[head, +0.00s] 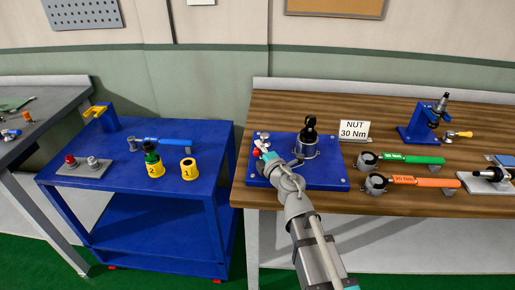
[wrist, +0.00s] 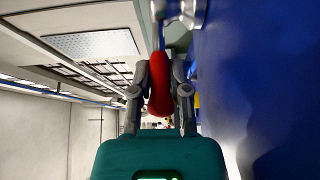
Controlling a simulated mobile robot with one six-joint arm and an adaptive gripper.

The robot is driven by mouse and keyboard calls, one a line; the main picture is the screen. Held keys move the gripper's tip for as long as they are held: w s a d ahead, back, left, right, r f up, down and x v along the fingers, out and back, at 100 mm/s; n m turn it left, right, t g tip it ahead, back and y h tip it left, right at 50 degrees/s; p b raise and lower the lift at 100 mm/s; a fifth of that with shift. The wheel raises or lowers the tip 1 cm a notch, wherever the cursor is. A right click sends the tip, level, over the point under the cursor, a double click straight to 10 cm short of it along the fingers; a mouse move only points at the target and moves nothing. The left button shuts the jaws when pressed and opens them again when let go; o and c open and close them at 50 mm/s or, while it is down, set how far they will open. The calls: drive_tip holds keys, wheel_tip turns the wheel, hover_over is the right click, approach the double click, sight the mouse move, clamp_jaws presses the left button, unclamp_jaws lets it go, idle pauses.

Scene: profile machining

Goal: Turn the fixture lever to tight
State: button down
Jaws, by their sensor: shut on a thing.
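The fixture is a blue plate (head: 328,178) on the wooden bench, with a metal holder and a black part (head: 309,130) standing in it. The lever's red handle (wrist: 161,92) lies between the two fingers of my gripper (wrist: 160,80) in the wrist view. My gripper (head: 262,150) is shut on this handle at the left edge of the blue plate. In the head view my arm and gripper hide most of the lever. The lever's metal shaft (wrist: 160,38) runs on from the handle in the wrist view.
A green-handled wrench (head: 412,159) and an orange-handled wrench (head: 424,182) lie right of the fixture. A blue clamp stand (head: 419,130) is farther back. A blue cart (head: 215,140) with cups and tools stands left, across a narrow gap.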

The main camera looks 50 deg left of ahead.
drive_tip(key=shift+w+a, duration=0.1)
drive_tip(key=c, duration=0.6)
unclamp_jaws()
drive_tip(key=shift+a, duration=0.1)
drive_tip(key=shift+s, duration=0.2)
drive_tip(key=shift+v, duration=3.8)
